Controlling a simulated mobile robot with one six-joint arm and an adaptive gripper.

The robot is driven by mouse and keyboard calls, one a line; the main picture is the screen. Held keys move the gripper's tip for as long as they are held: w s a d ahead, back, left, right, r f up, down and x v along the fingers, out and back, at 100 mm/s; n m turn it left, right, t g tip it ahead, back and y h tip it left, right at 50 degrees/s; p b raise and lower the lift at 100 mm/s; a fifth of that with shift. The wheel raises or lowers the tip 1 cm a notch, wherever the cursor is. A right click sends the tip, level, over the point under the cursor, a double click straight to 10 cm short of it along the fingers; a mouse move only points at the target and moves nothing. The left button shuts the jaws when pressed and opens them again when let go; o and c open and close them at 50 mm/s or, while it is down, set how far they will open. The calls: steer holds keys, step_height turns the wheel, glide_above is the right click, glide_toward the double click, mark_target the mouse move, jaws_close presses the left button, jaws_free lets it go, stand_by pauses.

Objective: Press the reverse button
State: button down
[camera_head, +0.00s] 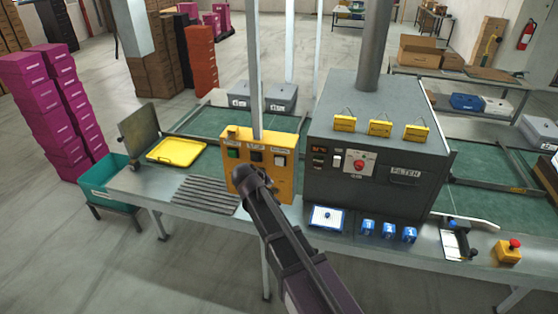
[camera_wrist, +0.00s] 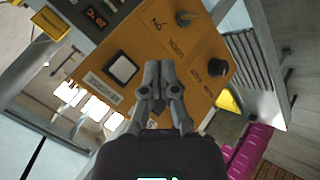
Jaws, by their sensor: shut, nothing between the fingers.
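A yellow control box (camera_head: 284,184) stands on the bench in the head view. Its upper front has a green control (camera_head: 233,153), a dark one and a white button (camera_head: 280,161), each under a label too small to read. My gripper (camera_head: 241,172) is in front of the box and hides part of its lower face. My gripper (camera_wrist: 158,66) is shut and empty over the panel; contact cannot be told.
A grey machine (camera_head: 400,145) with switches and a red button stands right of the box. A grey ridged plate (camera_head: 207,194) and a yellow tray (camera_head: 177,151) lie to its left. Blue-marked blocks (camera_head: 388,230) and a red stop button (camera_head: 514,243) line the front edge.

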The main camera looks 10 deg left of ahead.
mark_target(280, 161)
steer(key=shift+w, duration=0.1)
stand_by(0.3)
steer(key=shift+w+d, duration=0.2)
steer(key=shift+w, duration=1.95)
steer(key=shift+w+d, duration=0.15)
steer(key=shift+w, duration=2)
steer(key=shift+w, duration=0.15)
steer(key=shift+w, duration=0.3)
